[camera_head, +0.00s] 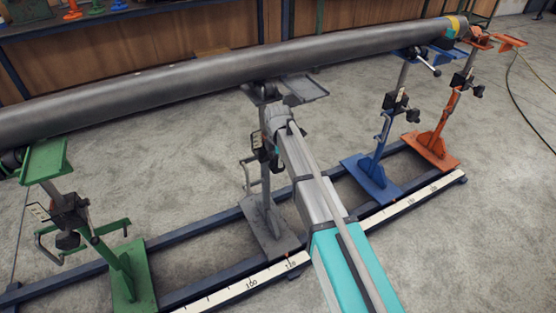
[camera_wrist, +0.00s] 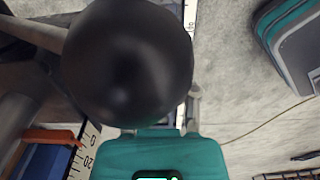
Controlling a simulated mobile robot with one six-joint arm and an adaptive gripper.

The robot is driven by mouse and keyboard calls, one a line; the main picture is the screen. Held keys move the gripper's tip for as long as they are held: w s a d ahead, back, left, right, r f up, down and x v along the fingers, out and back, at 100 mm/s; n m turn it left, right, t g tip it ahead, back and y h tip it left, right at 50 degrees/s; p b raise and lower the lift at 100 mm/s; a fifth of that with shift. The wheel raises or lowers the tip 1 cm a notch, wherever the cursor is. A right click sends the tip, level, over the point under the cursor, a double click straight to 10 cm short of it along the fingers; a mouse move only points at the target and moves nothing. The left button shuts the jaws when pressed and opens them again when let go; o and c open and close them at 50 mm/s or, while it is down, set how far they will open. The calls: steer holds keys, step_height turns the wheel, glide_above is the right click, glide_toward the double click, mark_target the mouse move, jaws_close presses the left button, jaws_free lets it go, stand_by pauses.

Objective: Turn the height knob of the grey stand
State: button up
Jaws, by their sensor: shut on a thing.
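The grey stand (camera_head: 265,215) stands on the rail under the long pipe, at the middle of the head view. My arm reaches to its upper post from the front right. My gripper (camera_head: 270,138) is at the post below the stand's head and is shut on the height knob. The gripper and arm hide the knob in the head view. In the wrist view a large dark rounded knob (camera_wrist: 125,65) fills the upper middle, very close to the camera. The fingertips cannot be made out clearly there.
The long grey pipe (camera_head: 180,83) runs just above my gripper. A green stand (camera_head: 130,275) is at left; a blue stand (camera_head: 370,180) and an orange stand (camera_head: 432,148) are at right. A rail with a white scale (camera_head: 240,285) runs along the floor. Open floor lies in front.

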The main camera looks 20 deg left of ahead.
jaws_close()
steer(key=shift+w+d+g+y, duration=0.1)
steer(key=shift+d+g+y, duration=0.05)
steer(key=shift+g+y, duration=0.4)
steer(key=o, duration=0.8)
jaws_free()
steer(key=shift+t+h, duration=0.25)
